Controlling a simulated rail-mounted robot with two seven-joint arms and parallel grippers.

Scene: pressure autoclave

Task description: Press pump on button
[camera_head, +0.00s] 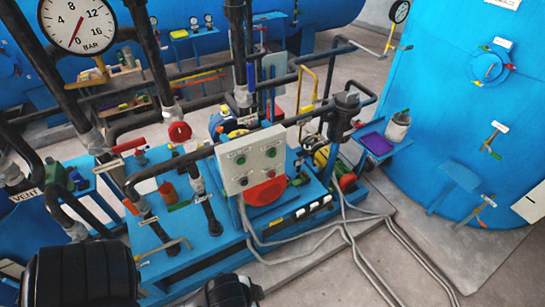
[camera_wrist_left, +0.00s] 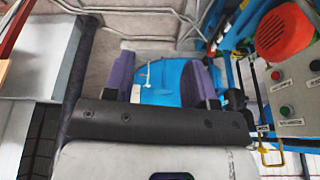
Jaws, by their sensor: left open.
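The control panel (camera_head: 252,158) is a pale upright box in the middle of the head view, with green and red buttons and small labels. It also shows at the right of the left wrist view (camera_wrist_left: 296,92), with a green button (camera_wrist_left: 284,111) and a red button (camera_wrist_left: 275,75). The labels are too small to read, so I cannot tell which button is pump on. My left gripper (camera_wrist_left: 160,72) has two purple fingers, apart and empty. In the wrist view it is left of the panel and touches no button. My right gripper is not in view.
Pipes and valves with red handles (camera_head: 180,131) stand left of the panel. A red rounded part (camera_head: 265,191) sits under it. A large blue vessel (camera_head: 450,100) fills the right. Grey cables (camera_head: 345,232) run over the floor, which is otherwise clear at the front right.

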